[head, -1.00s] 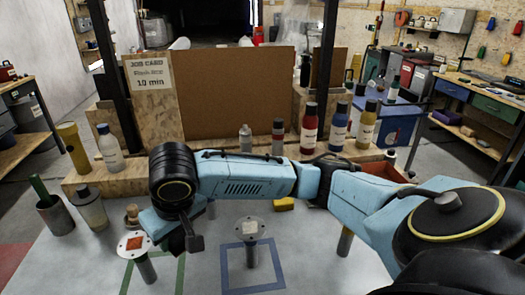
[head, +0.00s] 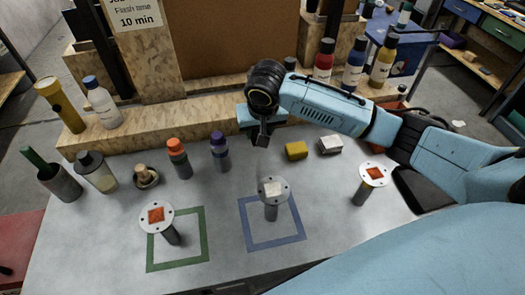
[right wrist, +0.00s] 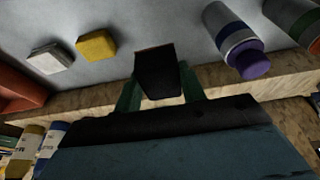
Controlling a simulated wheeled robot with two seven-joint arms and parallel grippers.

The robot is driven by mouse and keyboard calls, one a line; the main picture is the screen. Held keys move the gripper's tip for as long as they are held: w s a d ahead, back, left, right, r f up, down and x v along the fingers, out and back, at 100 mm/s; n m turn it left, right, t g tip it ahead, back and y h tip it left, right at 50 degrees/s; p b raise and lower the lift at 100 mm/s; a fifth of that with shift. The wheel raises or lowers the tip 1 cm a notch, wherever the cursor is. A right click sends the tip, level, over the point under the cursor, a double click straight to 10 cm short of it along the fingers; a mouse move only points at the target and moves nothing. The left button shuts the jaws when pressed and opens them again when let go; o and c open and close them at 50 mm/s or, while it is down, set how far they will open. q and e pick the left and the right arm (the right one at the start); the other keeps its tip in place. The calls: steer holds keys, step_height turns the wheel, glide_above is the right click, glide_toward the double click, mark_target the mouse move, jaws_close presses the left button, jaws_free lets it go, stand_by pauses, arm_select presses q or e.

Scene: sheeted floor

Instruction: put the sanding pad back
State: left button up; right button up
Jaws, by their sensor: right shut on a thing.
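My right gripper (head: 262,132) is over the back of the table, in front of the wooden ledge. In the right wrist view its green-sided fingers (right wrist: 160,92) are shut on a dark block, the sanding pad (right wrist: 158,75). In the head view the pad (head: 261,141) shows as a small dark shape under the gripper. A yellow block (head: 296,150) and a white block (head: 331,144) lie to the right of it; both also show in the right wrist view. My left gripper is not in view.
Round discs on posts stand at the green square (head: 157,216), the blue square (head: 272,188) and the right (head: 373,174). Orange-capped (head: 178,160) and purple-capped (head: 219,152) bottles stand left of the gripper. The wooden ledge (head: 160,133) runs behind.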

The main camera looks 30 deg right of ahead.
glide_above(260, 159)
steer(key=s, duration=0.1)
step_height(260, 159, down, 6)
steer(key=shift+s+a+r+b, duration=0.1)
steer(key=shift+s+a+b, duration=0.05)
steer(key=shift+b, duration=0.15)
steer(key=shift+f, duration=0.7)
step_height(260, 159, down, 4)
steer(key=shift+r+b, duration=0.2)
steer(key=shift+b, duration=0.1)
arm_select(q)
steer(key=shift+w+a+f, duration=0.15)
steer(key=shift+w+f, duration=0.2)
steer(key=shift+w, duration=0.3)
arm_select(e)
steer(key=shift+f, duration=0.1)
steer(key=o, duration=0.9)
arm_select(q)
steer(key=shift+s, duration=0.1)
arm_select(e)
steer(key=shift+o, duration=0.2)
